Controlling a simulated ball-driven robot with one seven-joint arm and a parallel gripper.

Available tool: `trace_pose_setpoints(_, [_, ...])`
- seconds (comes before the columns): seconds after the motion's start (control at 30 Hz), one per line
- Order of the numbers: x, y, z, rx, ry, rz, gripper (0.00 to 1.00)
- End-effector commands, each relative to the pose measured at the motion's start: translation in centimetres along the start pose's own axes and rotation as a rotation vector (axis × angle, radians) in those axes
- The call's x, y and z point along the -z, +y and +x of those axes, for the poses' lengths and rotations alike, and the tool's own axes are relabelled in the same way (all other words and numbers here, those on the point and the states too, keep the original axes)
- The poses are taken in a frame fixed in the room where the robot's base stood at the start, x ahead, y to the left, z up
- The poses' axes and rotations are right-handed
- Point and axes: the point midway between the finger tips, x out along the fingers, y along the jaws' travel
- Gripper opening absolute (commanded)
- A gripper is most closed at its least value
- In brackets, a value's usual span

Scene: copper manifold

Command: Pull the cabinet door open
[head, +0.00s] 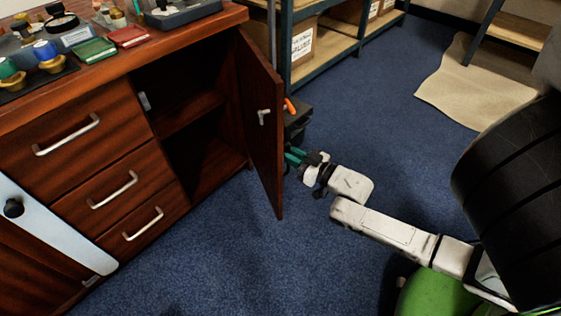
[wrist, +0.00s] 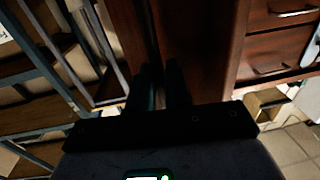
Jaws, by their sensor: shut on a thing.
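The cabinet door (head: 262,120) is dark reddish-brown wood and stands wide open, swung out from the right side of the cabinet (head: 130,60) in the head view. A small pale fitting (head: 264,116) sits on its visible face. The dark compartment (head: 190,120) with one shelf shows to the left of the door. My gripper (head: 292,156) is at the door's free edge, about mid-height, with teal fingers shut on it. The fingertips are partly hidden by the door. In the wrist view my gripper (wrist: 160,82) points at dark wood, too dim to show the contact clearly.
Three drawers (head: 95,180) with metal handles are left of the compartment. Bottles and boxes (head: 95,48) crowd the cabinet top. A metal shelf rack (head: 330,55) with cartons stands behind the door. Blue carpet (head: 220,260) is clear in front; a beige mat (head: 480,85) lies at right.

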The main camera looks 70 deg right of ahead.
Motion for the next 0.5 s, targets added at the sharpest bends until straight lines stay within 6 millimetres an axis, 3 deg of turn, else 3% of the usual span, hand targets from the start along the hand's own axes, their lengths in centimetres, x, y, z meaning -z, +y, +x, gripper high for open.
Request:
trace_pose_setpoints(0.03, [-1.1, 0.6, -0.5, 0.026, -0.027, -0.004, 0.0])
trace_pose_setpoints(0.5, [-0.8, 6.7, -1.9, 0.241, -0.024, -0.005, 0.0])
